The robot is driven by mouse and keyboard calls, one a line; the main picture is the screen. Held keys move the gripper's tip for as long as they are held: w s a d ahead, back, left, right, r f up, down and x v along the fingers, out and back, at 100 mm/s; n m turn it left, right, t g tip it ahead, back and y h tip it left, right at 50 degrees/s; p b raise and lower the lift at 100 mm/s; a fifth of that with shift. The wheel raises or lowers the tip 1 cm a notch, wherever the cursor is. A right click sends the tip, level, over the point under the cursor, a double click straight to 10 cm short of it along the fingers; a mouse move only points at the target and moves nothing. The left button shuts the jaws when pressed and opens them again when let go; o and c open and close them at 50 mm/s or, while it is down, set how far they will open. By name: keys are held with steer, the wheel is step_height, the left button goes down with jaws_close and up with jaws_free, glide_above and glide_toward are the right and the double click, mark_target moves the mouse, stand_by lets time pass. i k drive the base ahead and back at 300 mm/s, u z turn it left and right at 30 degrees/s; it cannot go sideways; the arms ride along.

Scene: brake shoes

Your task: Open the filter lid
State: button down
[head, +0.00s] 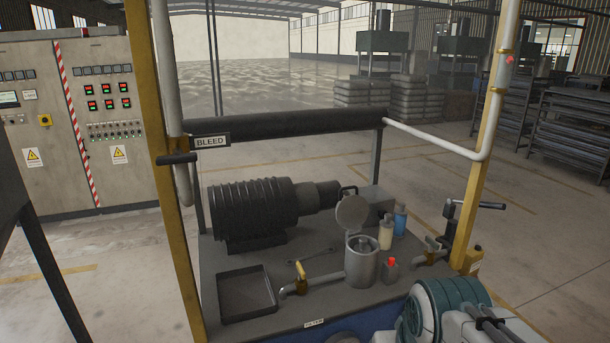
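The filter housing (361,266) is a grey upright cylinder with a pipe and yellow-handled valve on its left. Its round lid (352,212) is tilted up above the rim at the back, with a dark loop at its top. The mouth of the housing is uncovered and something pale shows inside. A "FILTER" label (314,323) is on the bench's front edge. My arm, teal and white, shows at the lower right, in front of the bench. My gripper is not in view.
The bench (330,317) carries a ribbed motor (250,212), an empty black tray (246,294), a wrench (297,270), a red-capped bottle (391,270) and two other bottles (386,232) close to the housing's right. Yellow posts and a dark overhead pipe (290,124) frame it.

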mark_target(352, 212)
steer(key=z, duration=0.05)
steer(key=i, duration=1)
steer(key=z, duration=0.45)
